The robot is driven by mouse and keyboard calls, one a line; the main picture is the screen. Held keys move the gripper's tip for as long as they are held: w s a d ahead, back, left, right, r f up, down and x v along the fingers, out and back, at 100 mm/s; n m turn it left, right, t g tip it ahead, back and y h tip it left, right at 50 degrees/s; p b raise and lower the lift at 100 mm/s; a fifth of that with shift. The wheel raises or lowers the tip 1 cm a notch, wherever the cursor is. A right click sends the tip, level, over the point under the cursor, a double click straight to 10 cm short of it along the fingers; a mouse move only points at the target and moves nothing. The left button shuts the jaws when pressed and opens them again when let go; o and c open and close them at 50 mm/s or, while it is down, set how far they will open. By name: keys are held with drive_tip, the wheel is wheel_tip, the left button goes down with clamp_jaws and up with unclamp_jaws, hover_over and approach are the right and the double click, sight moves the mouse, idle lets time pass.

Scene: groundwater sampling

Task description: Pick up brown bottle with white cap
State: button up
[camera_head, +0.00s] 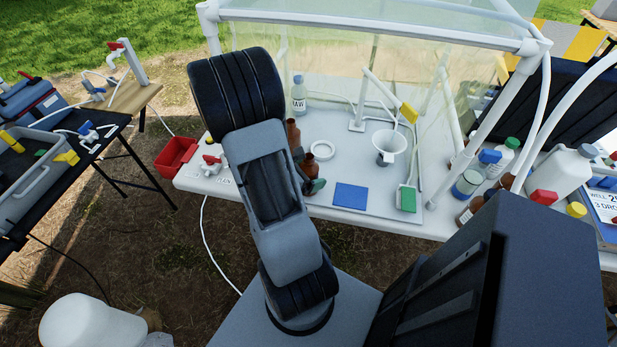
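Two brown bottles show just right of my arm on the white table. The farther one (293,134) is partly hidden by my arm. The nearer one (308,166) shows an open-looking neck, and I see no white cap on it. More brown bottles (464,216) stand at the table's right front, partly covered; I cannot make out a white cap there. My arm rises in the middle of the view and hides most of my gripper. A small dark greenish part near the nearer bottle may belong to it, but I cannot tell whether it holds anything.
A clear-sided enclosure with white pipe frame (375,31) stands over the table (435,226). A blue pad (350,196), white ring (322,150) and white funnel (390,143) lie inside. A red bin (176,157) is left. White jugs (563,171) and bottles crowd the right.

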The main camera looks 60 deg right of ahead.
drive_tip(key=c, duration=1.2)
